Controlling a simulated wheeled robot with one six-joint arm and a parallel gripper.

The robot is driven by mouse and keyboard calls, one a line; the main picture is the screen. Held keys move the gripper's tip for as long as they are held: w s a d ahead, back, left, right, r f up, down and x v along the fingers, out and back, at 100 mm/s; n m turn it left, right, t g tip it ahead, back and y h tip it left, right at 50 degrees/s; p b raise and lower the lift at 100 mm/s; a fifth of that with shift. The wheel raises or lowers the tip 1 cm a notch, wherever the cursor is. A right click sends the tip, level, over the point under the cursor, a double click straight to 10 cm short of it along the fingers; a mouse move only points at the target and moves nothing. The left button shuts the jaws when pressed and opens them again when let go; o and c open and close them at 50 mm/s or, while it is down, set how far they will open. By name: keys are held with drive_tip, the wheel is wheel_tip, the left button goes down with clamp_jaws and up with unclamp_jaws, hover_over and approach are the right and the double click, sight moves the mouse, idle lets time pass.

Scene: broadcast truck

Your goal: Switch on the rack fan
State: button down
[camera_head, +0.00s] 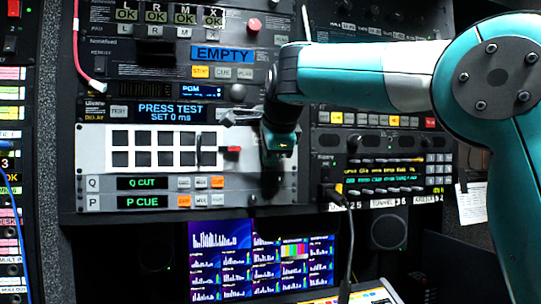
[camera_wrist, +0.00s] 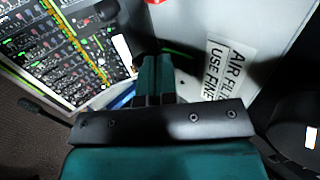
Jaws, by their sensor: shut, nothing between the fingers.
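A light grey rack panel (camera_head: 90,150) with two rows of black square openings is in the middle of the head view. A small red rocker or knob (camera_head: 232,150) sits at its right side; I cannot tell its position. I see no fan label that I can read. My gripper (camera_head: 279,152) is in front of the panel's right end, just right of the red part, and hides what is behind it. In the wrist view my gripper (camera_wrist: 155,65) is shut and empty, its fingers together. A white label (camera_wrist: 225,75) reading "AIR FILT" and "USE FINE" is right of the fingers.
A black cable (camera_head: 349,235) hangs at the right. Monitors (camera_head: 262,262) glow below. Wrist view shows a lit console (camera_wrist: 75,45) at left.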

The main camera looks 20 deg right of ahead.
drive_tip(key=shift+w+f+t+b, duration=0.15)
drive_tip(key=shift+f+t+b, duration=0.2)
drive_tip(key=shift+b, duration=0.7)
drive_tip(key=shift+r+p, duration=0.35)
drive_tip(key=shift+p, duration=0.15)
drive_tip(key=shift+r, duration=0.1)
